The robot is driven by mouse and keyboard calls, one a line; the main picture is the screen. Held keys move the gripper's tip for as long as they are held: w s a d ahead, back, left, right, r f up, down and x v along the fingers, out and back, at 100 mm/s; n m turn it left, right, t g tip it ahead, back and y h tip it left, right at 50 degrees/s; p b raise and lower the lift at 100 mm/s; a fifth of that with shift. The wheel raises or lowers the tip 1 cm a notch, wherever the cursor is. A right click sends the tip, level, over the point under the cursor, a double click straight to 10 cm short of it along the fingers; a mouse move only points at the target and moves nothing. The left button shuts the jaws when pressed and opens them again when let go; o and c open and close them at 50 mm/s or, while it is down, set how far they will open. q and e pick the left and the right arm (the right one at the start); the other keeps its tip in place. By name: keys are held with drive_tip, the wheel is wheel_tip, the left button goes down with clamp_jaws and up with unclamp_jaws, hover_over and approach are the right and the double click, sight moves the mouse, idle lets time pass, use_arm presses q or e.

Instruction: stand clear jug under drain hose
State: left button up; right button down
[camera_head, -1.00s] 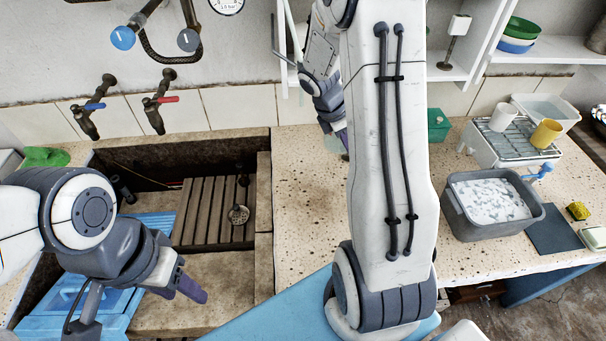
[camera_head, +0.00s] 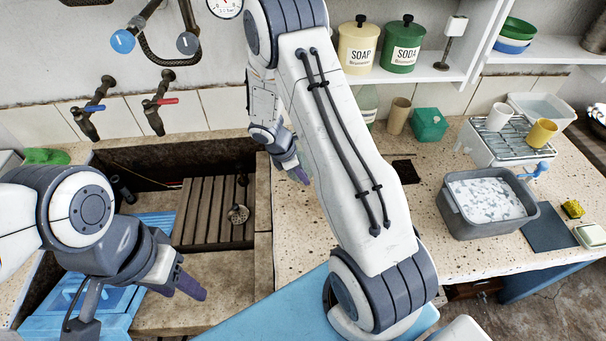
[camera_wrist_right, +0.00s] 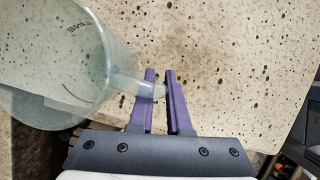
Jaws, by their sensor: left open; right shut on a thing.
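The clear jug (camera_wrist_right: 62,62) fills the left of the right wrist view, see-through with markings on its wall. My right gripper (camera_wrist_right: 160,75) is shut on the jug's handle, over the speckled counter. In the head view my right gripper (camera_head: 299,174) is over the counter just right of the trough; the jug is hidden or too faint to make out there. My left gripper (camera_head: 190,287) is open and empty over the trough's front ledge. A dark hose (camera_head: 160,57) loops against the wall at the upper left; I cannot tell if it is the drain hose.
The stone trough (camera_head: 262,205) holds a slatted wooden board (camera_head: 207,212). Taps (camera_head: 152,115) stick out above it. A grey basin (camera_head: 477,233), a rack with cups (camera_head: 515,142) and a green box (camera_head: 429,124) stand on the right counter. A dark opening (camera_head: 405,172) lies in the counter.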

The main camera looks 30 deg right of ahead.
drive_tip(key=shift+f, duration=0.2)
drive_tip(key=c, duration=0.9)
unclamp_jaws()
drive_tip(key=shift+r, duration=0.1)
